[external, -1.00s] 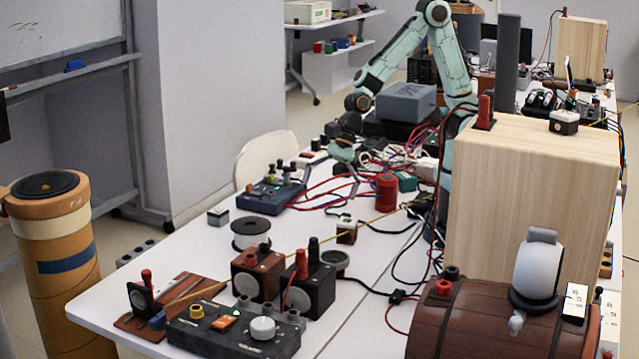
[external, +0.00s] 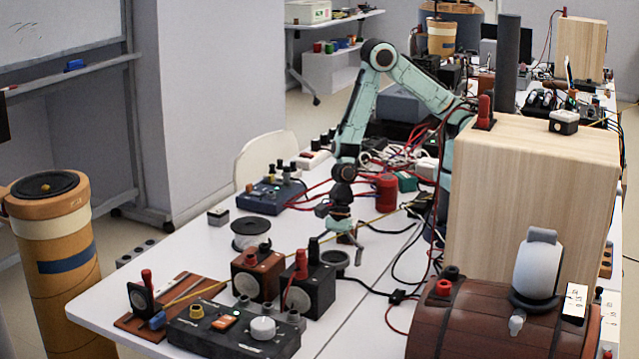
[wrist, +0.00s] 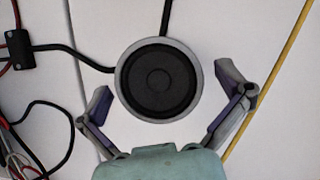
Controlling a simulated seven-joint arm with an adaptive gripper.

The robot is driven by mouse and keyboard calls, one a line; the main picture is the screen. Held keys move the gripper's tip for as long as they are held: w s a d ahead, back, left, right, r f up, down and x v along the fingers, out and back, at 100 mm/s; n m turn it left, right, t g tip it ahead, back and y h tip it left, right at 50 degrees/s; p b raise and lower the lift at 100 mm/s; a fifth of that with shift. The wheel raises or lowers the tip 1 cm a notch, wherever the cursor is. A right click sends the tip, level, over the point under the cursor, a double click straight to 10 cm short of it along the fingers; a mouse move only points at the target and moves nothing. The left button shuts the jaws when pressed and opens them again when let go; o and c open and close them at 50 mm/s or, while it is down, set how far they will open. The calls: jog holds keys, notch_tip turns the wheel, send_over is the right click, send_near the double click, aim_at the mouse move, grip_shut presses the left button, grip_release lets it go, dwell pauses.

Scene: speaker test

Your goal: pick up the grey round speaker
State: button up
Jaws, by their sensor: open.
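The grey round speaker (wrist: 158,80), with a dark cone and a pale grey rim, lies face up on the white table in the wrist view. It shows in the external view (external: 336,261) as a small dark disc to the right of the boxed speakers. My gripper (wrist: 166,88) is open, with one finger to the left and one to the right of the speaker's lower part, both apart from its rim. In the external view my gripper (external: 345,243) points down just above and behind the speaker. Nothing is held. The exact height gap is hard to tell.
A black-sided boxed speaker (external: 308,288) stands close left of the round one. Dark cables (wrist: 70,52) run by the speaker, and a yellow cable (wrist: 268,85) passes at right. A wooden box (external: 530,200) stands right.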

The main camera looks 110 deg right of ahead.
jog(key=c, duration=1.2)
jog(key=shift+c, duration=0.2)
